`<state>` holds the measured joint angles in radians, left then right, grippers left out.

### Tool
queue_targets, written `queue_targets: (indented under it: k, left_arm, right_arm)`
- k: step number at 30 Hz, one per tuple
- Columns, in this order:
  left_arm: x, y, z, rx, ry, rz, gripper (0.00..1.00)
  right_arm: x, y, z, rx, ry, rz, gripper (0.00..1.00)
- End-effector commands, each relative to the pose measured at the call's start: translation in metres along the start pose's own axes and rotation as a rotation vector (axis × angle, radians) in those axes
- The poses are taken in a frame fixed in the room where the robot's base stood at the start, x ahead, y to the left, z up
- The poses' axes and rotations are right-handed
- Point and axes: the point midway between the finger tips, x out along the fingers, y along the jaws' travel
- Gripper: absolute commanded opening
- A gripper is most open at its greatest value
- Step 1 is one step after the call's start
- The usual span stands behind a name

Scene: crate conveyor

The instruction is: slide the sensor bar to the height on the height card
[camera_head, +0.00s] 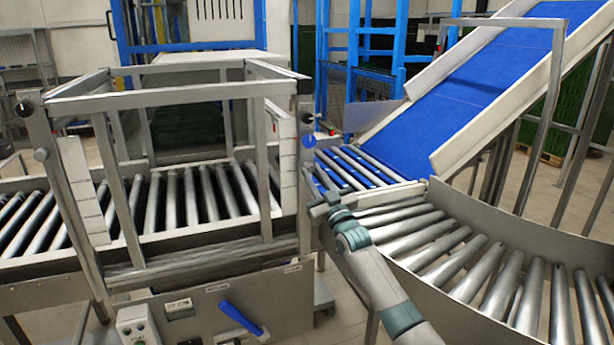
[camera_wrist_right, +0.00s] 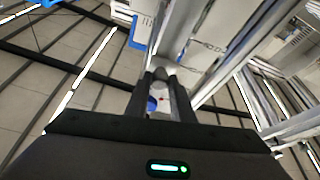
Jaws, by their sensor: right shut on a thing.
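A metal frame (camera_head: 170,97) stands over the roller conveyor, with a long bar across its front. White scale strips (camera_head: 82,190) run along its left post, and another strip (camera_head: 287,165) is by the right post. A blue round knob (camera_head: 309,141) is on the right post. I cannot tell for certain which bar is the sensor bar, and no height card is readable. My right gripper (camera_head: 318,206) is beside the right post, below the blue knob. In the right wrist view its fingers (camera_wrist_right: 165,95) are shut on a small pale part with a blue patch (camera_wrist_right: 152,104).
A control panel with a blue lever (camera_head: 240,318) and a button box (camera_head: 137,326) is below the frame. A curved roller conveyor (camera_head: 430,235) lies right of my right arm. A blue inclined belt (camera_head: 480,80) rises behind it.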

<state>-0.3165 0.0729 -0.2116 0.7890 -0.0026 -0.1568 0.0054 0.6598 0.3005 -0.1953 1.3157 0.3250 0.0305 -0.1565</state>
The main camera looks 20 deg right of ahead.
Motion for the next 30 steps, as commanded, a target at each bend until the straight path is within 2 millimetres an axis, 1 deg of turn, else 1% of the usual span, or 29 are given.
queue_targets:
  k: [5, 6, 8, 20, 26, 30]
  left_arm:
    - [-0.001, 0.001, 0.001, 0.000, -0.002, 0.001, 0.43]
    - [-0.001, 0.001, 0.001, 0.000, -0.002, 0.001, 0.43]
    - [-0.001, 0.001, 0.001, 0.000, -0.002, 0.001, 0.43]
    - [0.000, 0.001, 0.001, 0.000, -0.003, 0.001, 0.43]
    - [0.003, 0.001, -0.003, 0.000, 0.010, 0.001, 0.43]
    - [0.005, 0.002, -0.018, 0.000, 0.046, 0.003, 0.43]
  right_arm:
    - [0.000, -0.002, 0.001, 0.001, -0.003, -0.003, 0.00]
    - [0.000, -0.002, 0.001, 0.002, -0.003, -0.002, 0.26]
    - [0.000, -0.002, 0.001, 0.002, -0.003, -0.002, 0.40]
    - [-0.002, -0.002, 0.000, 0.001, -0.001, -0.002, 0.40]
    - [-0.014, -0.002, 0.001, 0.001, 0.000, -0.002, 0.40]
    - [-0.031, -0.002, 0.002, 0.000, -0.001, -0.001, 0.40]
